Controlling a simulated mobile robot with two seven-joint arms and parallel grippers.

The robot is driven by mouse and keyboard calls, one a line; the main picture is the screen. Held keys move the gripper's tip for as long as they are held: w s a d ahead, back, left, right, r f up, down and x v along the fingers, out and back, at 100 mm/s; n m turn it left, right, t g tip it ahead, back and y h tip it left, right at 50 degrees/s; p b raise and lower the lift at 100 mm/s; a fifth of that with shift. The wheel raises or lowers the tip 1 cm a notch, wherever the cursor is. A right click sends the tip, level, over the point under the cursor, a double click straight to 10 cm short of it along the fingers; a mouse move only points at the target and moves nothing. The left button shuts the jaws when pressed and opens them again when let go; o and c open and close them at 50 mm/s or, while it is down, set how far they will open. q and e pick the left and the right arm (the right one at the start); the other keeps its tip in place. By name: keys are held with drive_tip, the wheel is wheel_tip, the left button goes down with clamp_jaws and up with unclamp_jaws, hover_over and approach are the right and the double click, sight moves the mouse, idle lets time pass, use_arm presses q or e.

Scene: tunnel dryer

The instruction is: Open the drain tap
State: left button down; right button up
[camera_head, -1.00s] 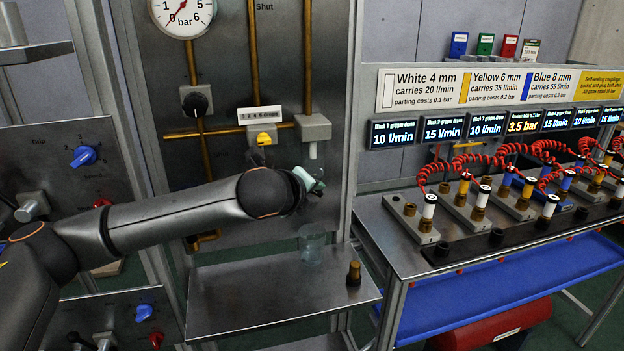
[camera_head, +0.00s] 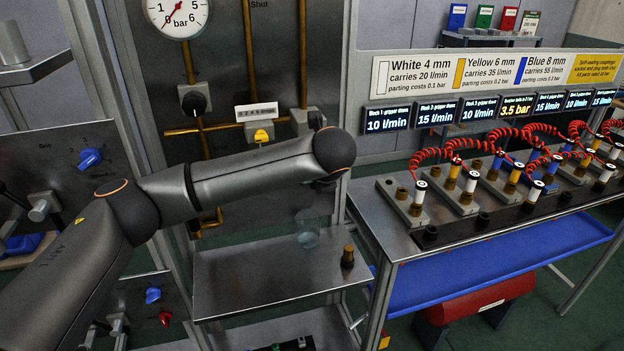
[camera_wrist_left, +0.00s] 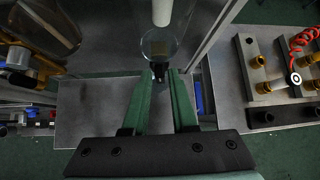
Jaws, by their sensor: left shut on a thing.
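In the left wrist view, the two green fingers of my left gripper (camera_wrist_left: 161,78) close at their tips on a small dark piece (camera_wrist_left: 160,71), which looks like the drain tap's lever. Just beyond it are a clear glass vessel (camera_wrist_left: 174,47) and a white vertical tube (camera_wrist_left: 162,10). In the head view, my left wrist hides the gripper and the tap. A grey block (camera_head: 306,119) on the panel shows just above my wrist. A clear glass (camera_head: 308,236) stands on the metal shelf (camera_head: 235,285) below. My right gripper is in neither view.
A brass fitting (camera_head: 347,257) stands on the shelf. A bench (camera_head: 390,225) with red coiled hoses is at the right.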

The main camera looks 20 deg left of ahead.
use_arm(q)
drive_tip(key=shift+m+g+y, duration=0.3)
drive_tip(key=shift+y, duration=0.1)
drive_tip(key=shift+w, duration=0.1)
drive_tip(key=c, duration=0.9)
unclamp_jaws()
drive_tip(key=shift+d, duration=0.1)
drive_tip(key=b+v, duration=0.1)
drive_tip(key=v, duration=1.1)
drive_tip(key=shift+d+r, duration=0.15)
drive_tip(key=shift+r, duration=0.05)
